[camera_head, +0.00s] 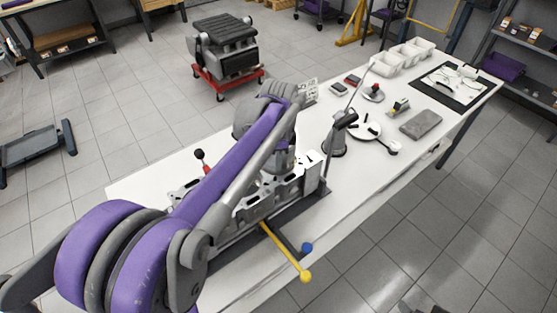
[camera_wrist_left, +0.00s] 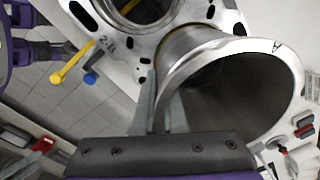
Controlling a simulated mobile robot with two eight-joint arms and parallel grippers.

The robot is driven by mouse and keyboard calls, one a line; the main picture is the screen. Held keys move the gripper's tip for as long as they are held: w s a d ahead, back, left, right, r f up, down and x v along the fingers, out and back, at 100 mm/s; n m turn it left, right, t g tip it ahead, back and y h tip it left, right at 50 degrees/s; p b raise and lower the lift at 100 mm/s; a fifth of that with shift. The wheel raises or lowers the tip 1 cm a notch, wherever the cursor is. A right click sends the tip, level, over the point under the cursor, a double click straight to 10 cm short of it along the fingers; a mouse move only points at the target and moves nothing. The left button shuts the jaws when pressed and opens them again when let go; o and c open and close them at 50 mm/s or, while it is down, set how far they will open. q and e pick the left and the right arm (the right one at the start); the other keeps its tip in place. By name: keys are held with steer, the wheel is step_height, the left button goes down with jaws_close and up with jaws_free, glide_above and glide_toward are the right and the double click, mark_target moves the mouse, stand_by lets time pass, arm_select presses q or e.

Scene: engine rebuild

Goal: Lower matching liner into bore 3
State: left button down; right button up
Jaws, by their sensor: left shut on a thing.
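The liner's open end faces the wrist camera. The engine block (camera_wrist_left: 205,14) lies behind it, with an open round bore (camera_wrist_left: 145,8) at the top and the marking "2-B" beside it. The liner's far end is hidden, so I cannot tell whether it touches the block. In the head view my purple arm covers much of the block (camera_head: 257,211) and most of the gripper. Purple and dark parts, apparently my right gripper (camera_wrist_left: 38,50), show at the wrist view's left.
A yellow-ended handle (camera_head: 288,255) and a blue-ended one (camera_head: 306,248) stick out at the bench's front. The bench's front right stretch is clear.

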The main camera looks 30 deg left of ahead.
arm_select(q)
steer(key=shift+f, duration=0.6)
steer(key=shift+f+b, duration=0.5)
steer(key=shift+b, duration=0.05)
steer(key=c, duration=0.9)
jaws_free()
steer(key=shift+r, duration=0.15)
step_height(320, 180, up, 11)
steer(key=shift+s+d+f+p, duration=0.1)
steer(key=shift+s+f+p, duration=0.05)
steer(key=shift+p, duration=0.25)
